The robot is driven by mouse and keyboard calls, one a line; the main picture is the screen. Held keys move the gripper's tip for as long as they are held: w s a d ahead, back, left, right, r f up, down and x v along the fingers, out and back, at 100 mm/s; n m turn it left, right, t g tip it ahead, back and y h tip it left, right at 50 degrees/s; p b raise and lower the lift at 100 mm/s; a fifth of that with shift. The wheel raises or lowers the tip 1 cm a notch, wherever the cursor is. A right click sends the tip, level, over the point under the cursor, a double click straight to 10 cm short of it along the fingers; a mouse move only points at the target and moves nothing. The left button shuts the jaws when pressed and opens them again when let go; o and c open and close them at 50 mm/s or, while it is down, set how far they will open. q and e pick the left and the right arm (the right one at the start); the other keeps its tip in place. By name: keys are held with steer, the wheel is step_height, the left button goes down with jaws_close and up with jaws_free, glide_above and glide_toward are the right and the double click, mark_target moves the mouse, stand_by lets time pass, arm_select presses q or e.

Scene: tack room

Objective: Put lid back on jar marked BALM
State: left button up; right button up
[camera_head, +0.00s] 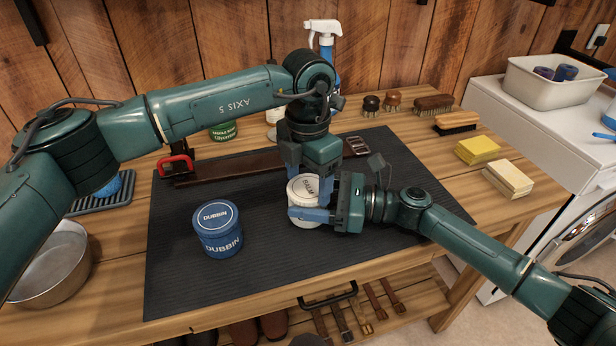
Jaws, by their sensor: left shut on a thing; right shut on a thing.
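The white BALM jar (304,222) stands upright on the dark mat, partly hidden by my grippers. Its white lid (301,190), with BALM lettering on top, is at the jar's mouth; I cannot tell whether it is fully seated. My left gripper (309,184) reaches down from above and is shut on the lid. My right gripper (312,214) comes in from the right, its blue fingers shut around the jar's body. A blue DUBBIN tin (218,236) with its lid on stands apart to the left.
A green tin (223,132) and a spray bottle (324,45) stand at the back. A metal bowl (50,262) is far left. The mat's front (290,265) is clear.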

mark_target(308, 187)
arm_select(q)
steer(key=o, duration=1.1)
steer(key=shift+r, duration=0.1)
step_height(308, 187, up, 12)
steer(key=shift+f, duration=0.1)
arm_select(e)
steer(key=o, duration=2)
steer(key=shift+c, duration=0.2)
steer(key=d, duration=0.4)
steer(key=s+d+b, duration=0.1)
steer(key=d, duration=0.3)
steer(key=s+d, duration=0.1)
steer(key=d, duration=0.4)
arm_select(q)
steer(key=shift+f, duration=0.75)
